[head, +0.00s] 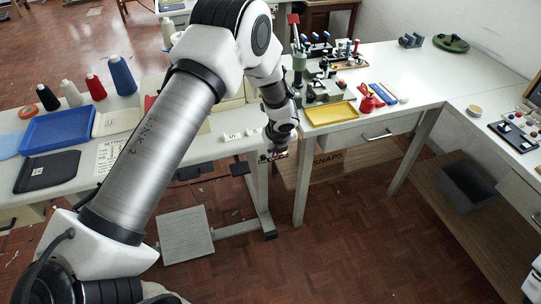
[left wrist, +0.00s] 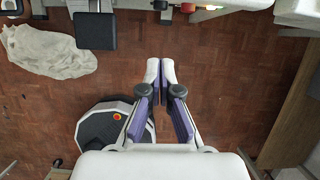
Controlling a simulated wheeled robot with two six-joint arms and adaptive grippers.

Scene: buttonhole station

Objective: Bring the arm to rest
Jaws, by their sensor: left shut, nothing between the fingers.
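My left arm reaches from the lower left up across the head view and bends down at its elbow. My left gripper (head: 273,156) is small and dark there, hanging at the gap between the left table and the white bench. In the left wrist view my left gripper (left wrist: 161,72) shows clearly, its fingertips together with nothing between them. It points over bare wooden floor (left wrist: 230,65). My right gripper is in neither view.
A blue tray (head: 58,131), a black tray (head: 47,172) and thread cones sit on the left table. A yellow tray (head: 331,113) and a red item (head: 371,99) lie on the white bench (head: 400,62). A grey bin (head: 466,186) stands below.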

